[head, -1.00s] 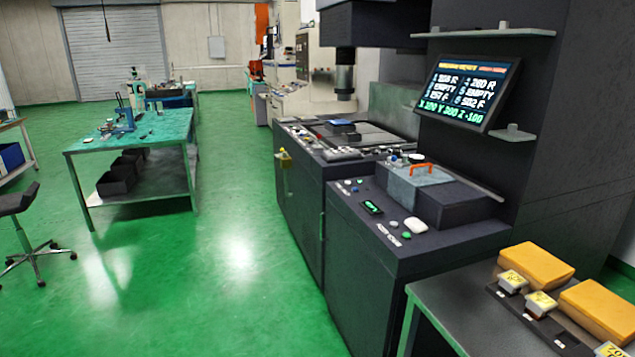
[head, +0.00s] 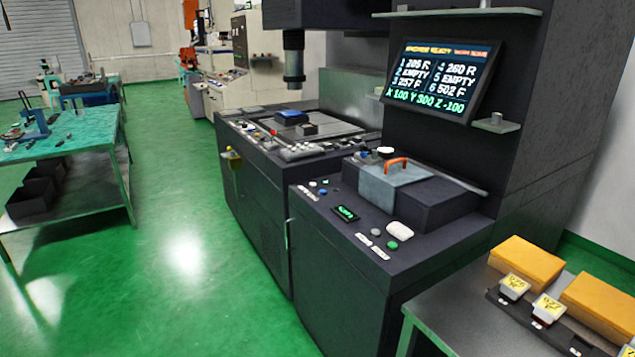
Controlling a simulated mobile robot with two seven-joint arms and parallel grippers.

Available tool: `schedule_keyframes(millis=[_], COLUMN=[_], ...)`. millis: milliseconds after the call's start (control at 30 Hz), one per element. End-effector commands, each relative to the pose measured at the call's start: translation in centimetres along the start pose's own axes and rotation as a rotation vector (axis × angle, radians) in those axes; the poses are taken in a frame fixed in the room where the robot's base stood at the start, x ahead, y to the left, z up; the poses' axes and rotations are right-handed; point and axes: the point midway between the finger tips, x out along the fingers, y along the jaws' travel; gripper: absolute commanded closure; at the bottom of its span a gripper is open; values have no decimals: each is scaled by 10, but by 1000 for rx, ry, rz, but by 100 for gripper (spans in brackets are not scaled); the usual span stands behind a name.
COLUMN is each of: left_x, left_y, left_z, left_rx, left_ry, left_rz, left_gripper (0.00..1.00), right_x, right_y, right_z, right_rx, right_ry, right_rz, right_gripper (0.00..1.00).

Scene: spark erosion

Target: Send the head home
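The dark spark erosion machine fills the middle and right of the head view. Its head (head: 293,57) hangs above the work table (head: 320,131), apart from it. A tilted screen (head: 441,76) lists numbered slots, some marked EMPTY, and reads what looks like X 100 Y 300 Z -100. The control panel (head: 350,232) in front carries a small green-lit display (head: 345,213), a green button (head: 392,245), a grey button (head: 375,232) and a white rounded piece (head: 400,230). A grey lid with an orange handle (head: 395,164) sits behind the panel. Neither gripper shows.
A side table (head: 450,300) at the lower right holds yellow blocks (head: 525,262) and small labelled pieces (head: 514,287) in a dark rack. A green-topped workbench (head: 75,135) stands at the left. The green floor (head: 180,230) between bench and machine is clear.

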Motion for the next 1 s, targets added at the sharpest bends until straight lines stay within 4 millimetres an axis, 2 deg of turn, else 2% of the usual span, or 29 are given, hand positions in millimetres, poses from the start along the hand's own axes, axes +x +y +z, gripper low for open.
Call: schedule_keyframes(millis=[467,533,767,1000], left_x=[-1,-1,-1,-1], left_y=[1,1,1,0], left_z=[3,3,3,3], left_rx=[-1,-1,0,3], left_ry=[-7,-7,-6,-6], left_rz=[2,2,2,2], left_gripper=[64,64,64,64], right_x=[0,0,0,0], right_y=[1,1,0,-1], right_z=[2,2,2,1], right_rx=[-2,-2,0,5], right_ry=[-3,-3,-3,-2], right_rz=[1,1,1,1], right_gripper=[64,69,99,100])
